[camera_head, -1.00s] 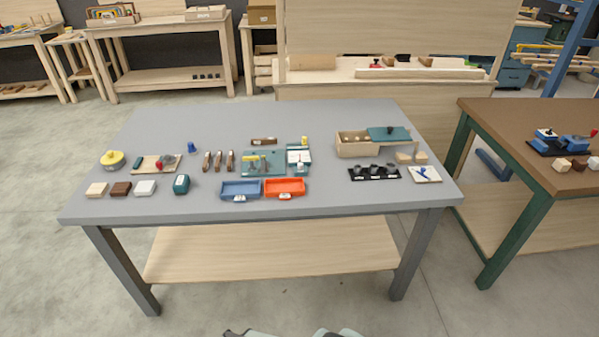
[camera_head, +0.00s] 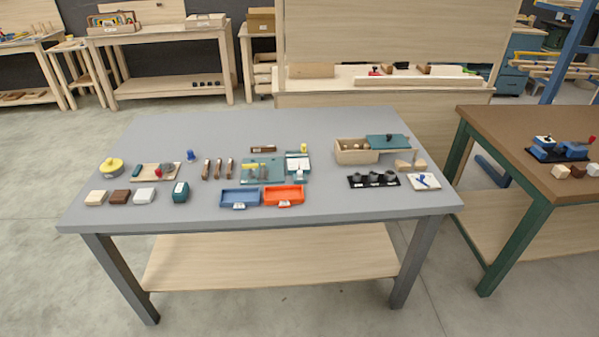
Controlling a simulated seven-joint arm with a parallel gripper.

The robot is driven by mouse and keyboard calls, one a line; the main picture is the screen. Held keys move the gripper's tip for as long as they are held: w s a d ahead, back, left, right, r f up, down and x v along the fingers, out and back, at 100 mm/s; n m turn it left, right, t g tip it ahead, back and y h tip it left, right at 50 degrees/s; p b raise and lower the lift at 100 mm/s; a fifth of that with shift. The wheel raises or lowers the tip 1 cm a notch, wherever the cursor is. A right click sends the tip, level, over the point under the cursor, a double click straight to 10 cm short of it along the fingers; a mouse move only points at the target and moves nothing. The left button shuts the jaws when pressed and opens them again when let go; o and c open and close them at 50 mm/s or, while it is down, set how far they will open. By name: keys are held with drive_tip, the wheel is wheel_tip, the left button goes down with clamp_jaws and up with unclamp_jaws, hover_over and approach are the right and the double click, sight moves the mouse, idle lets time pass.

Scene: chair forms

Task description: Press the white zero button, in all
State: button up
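A small teal device (camera_head: 297,154) with white parts stands near the middle of the grey table. A small white block (camera_head: 299,174) shows at its front edge; it is too small to tell whether this is the zero button. I can read no zero mark anywhere. A white block (camera_head: 144,196) lies at the front left of the same table, with no mark I can read. My gripper is not in view.
The grey table (camera_head: 220,125) is bare along its back. A blue tray (camera_head: 227,205) and an orange tray (camera_head: 271,204) lie in front of the teal device. A wooden box (camera_head: 344,157) with a teal lid (camera_head: 388,141) stands to its right. A brown table (camera_head: 500,125) is farther right.

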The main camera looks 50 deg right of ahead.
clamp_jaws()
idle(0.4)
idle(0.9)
